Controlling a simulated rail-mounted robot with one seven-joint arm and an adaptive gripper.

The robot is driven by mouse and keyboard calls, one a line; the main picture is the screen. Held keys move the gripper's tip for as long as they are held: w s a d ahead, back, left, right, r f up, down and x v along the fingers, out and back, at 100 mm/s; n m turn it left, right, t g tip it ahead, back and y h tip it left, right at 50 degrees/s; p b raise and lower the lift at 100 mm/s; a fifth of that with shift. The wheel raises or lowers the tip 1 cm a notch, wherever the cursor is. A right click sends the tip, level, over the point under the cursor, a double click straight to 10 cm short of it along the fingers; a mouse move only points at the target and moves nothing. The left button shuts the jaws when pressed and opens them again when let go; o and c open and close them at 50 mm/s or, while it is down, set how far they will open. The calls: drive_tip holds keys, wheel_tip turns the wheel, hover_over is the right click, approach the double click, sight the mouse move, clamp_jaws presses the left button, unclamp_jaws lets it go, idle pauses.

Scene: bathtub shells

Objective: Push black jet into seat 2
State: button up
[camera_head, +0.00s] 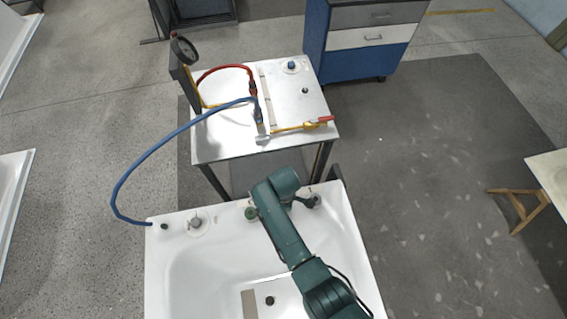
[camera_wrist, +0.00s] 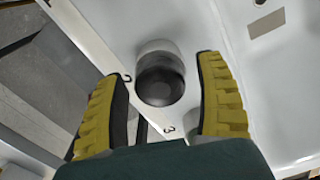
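In the wrist view, the black jet (camera_wrist: 160,85) is a round dark cap with a paler grey-white collar behind it, on the white tub rim. My gripper (camera_wrist: 165,75) has its two yellow ridged fingers spread on either side of the jet, with a gap to each. A printed "2" shows left of the jet and a "3" below it; the seat under the jet is hidden, so its depth in the seat cannot be told. In the head view, the white bathtub (camera_head: 180,262) is at the bottom; my arm hides part of its back rim, and the finger opening is unclear there.
A grey fitting (camera_head: 196,223) stands on the tub's left rim. A blue cabinet (camera_head: 345,66) stands behind.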

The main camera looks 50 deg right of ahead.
wheel_tip(320, 180, up, 12)
idle(0.5)
